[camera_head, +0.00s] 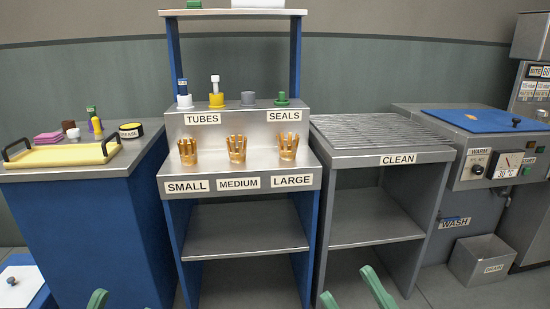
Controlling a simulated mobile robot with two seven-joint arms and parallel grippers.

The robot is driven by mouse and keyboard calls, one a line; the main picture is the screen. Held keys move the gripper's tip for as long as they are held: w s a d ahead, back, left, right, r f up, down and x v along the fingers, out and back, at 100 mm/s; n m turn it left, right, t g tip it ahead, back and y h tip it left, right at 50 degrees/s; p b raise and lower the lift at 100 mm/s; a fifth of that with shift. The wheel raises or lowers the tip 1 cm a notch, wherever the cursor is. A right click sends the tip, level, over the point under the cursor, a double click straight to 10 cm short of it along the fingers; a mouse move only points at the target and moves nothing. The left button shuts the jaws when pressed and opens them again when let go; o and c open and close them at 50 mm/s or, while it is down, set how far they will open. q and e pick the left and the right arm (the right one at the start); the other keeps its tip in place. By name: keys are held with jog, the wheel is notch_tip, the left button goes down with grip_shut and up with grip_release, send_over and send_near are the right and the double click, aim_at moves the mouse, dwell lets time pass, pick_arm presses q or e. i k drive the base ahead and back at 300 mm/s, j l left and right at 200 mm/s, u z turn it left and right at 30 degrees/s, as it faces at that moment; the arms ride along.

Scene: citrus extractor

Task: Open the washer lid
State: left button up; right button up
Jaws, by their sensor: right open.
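The washer (462,185) is the grey machine at the right, with WARM and WASH labels and a small control panel. Its blue lid (475,119) lies flat and closed on top, with a small dark knob (516,121) near the front right. My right gripper (348,284) shows as two green fingers at the bottom edge, apart and empty, low in front of the CLEAN rack and well left of the washer. My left gripper (97,299) shows only as a green fingertip at the bottom left; the rest is cut off.
A CLEAN rack (375,130) stands left of the washer. A TUBES and SEALS stand (240,122) holds several gold cups. A blue cabinet with a yellow tray (63,155) is at the left. A grey DRAIN bin (480,259) sits on the floor below the washer.

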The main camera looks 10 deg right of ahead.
aim_at(482, 121)
jog(key=z, duration=1.55)
